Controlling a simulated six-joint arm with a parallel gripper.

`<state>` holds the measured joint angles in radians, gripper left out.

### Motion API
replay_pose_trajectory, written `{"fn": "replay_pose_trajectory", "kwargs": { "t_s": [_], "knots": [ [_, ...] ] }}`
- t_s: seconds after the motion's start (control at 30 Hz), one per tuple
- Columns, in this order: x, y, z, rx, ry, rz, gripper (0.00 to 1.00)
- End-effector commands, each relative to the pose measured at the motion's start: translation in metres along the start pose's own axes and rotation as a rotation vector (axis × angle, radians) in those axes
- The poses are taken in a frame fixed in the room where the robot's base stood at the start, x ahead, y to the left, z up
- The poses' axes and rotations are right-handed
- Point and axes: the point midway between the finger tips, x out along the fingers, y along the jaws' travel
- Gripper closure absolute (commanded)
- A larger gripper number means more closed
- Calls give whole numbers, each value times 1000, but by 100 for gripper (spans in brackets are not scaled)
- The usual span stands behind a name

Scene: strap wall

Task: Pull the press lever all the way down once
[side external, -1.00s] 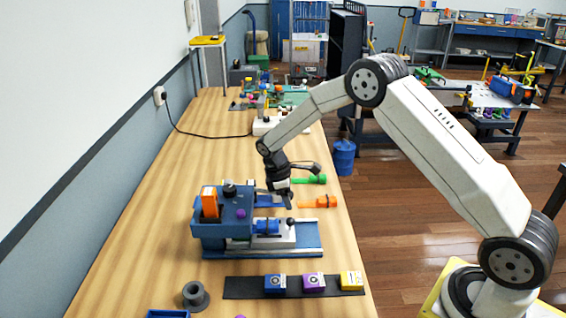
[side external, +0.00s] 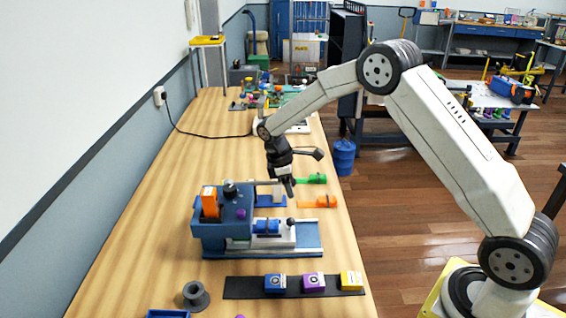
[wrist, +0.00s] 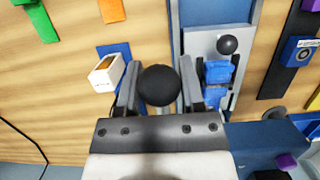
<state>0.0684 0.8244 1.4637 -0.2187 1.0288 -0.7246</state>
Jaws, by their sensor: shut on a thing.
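The blue press (side external: 208,232) stands on the bench, and its blue body also shows at the lower right of the wrist view (wrist: 262,140). Its lever, a thin grey rod (side external: 258,183), reaches right from the press, roughly level. The lever's round black knob (wrist: 160,88) sits between my fingers in the wrist view. My gripper (side external: 289,190) is shut on this knob, with one finger on each side. The fingers hide the knob in the side view.
A second black knob (wrist: 228,44) stands beside the blue clamp part (wrist: 217,72) on the press base. A white box (wrist: 106,72) lies near my left finger. Orange (side external: 320,202) and green (side external: 312,179) items lie beyond. Blocks sit on a dark strip (side external: 243,288) in front.

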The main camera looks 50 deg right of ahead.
Motion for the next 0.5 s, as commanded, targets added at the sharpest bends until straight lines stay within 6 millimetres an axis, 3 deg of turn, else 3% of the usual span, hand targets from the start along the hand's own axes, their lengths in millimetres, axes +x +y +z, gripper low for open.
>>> {"fn": "replay_pose_trajectory", "kwargs": {
  "t_s": [0.5],
  "knots": [
    [-33, 1, 4, 1, 2, 2, 83]
  ]
}}
